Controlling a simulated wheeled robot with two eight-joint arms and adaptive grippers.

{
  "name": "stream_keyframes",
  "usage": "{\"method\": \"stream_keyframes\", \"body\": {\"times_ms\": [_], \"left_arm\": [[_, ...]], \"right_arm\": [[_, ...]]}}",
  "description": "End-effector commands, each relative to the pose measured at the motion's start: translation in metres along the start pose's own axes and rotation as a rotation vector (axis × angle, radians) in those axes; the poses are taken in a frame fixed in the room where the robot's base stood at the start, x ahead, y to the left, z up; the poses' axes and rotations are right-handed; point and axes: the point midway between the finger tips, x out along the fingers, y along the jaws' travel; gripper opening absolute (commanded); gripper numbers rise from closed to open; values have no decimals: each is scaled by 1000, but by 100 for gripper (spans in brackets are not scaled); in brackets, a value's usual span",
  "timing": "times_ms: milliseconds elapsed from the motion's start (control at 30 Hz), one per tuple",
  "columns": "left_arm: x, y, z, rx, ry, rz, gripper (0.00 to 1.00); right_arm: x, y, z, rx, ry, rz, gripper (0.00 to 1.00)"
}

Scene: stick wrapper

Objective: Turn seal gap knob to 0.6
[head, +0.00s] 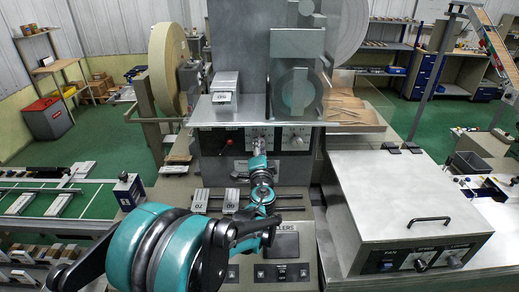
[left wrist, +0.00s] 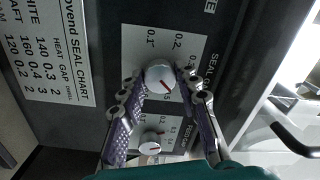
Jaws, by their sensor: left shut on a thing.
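The seal gap knob (left wrist: 159,76) is a round white-grey knob with a red pointer line, on a light dial plate beside the lettering "SEAL G…". In the head view the left gripper (head: 259,158) reaches the machine's front panel and hides the knob. My right gripper is in neither view.
A second knob (left wrist: 150,148) with a red pointer sits near the gripper in the left wrist view. A seal chart (left wrist: 48,50) is beside the dials.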

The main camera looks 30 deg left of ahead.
Motion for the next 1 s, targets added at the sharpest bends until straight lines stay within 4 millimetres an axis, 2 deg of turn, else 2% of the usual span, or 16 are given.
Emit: {"method": "stream_keyframes", "body": {"times_ms": [1000], "left_arm": [[0, 0, 0, 942, 20, -1, 3]], "right_arm": [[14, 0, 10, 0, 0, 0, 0]]}}
